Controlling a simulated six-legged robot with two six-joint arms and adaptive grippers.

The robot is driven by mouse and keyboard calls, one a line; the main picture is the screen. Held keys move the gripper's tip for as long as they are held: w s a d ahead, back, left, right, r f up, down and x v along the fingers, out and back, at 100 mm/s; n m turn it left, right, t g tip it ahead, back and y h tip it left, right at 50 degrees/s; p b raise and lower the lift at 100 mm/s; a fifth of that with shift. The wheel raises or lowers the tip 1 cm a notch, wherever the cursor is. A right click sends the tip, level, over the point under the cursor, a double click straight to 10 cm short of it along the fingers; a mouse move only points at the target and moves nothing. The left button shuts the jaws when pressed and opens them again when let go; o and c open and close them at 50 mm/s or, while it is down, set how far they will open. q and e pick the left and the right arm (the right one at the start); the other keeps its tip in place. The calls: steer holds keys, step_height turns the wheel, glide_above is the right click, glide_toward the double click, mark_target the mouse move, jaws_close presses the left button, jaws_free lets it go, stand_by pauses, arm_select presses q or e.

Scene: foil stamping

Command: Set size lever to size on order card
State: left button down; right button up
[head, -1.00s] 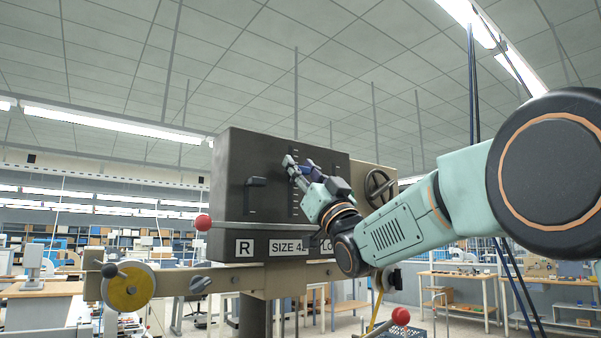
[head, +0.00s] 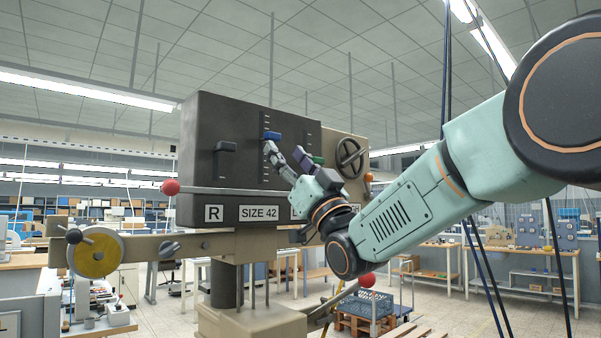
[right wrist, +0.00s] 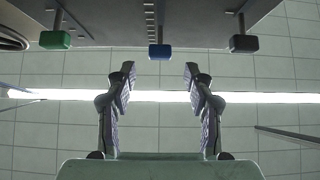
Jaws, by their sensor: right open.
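The dark machine box (head: 250,110) carries a vertical scale with tick marks. A blue-knobbed lever (head: 272,135) sticks out at this scale, somewhat above mid-height; the tick values are too small to read. My right gripper (head: 292,162) is open and empty, below and slightly right of the blue knob. In the right wrist view the blue knob (right wrist: 160,51) lies ahead, centred beyond the gap between the open fingers (right wrist: 160,82), apart from them. My left gripper is not in view.
A black lever (head: 222,147) is left of the blue one; a green lever (head: 318,160) is to its right, close behind my gripper. A bar with a red ball (head: 171,187) runs across the box front. A handwheel (head: 350,157) is at the right. An "R" label (head: 213,213) is beside the size label.

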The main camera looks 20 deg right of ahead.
steer(key=v, duration=0.4)
steer(key=shift+s+f, duration=0.1)
steer(key=shift+f, duration=0.35)
steer(key=shift+s+d, duration=0.15)
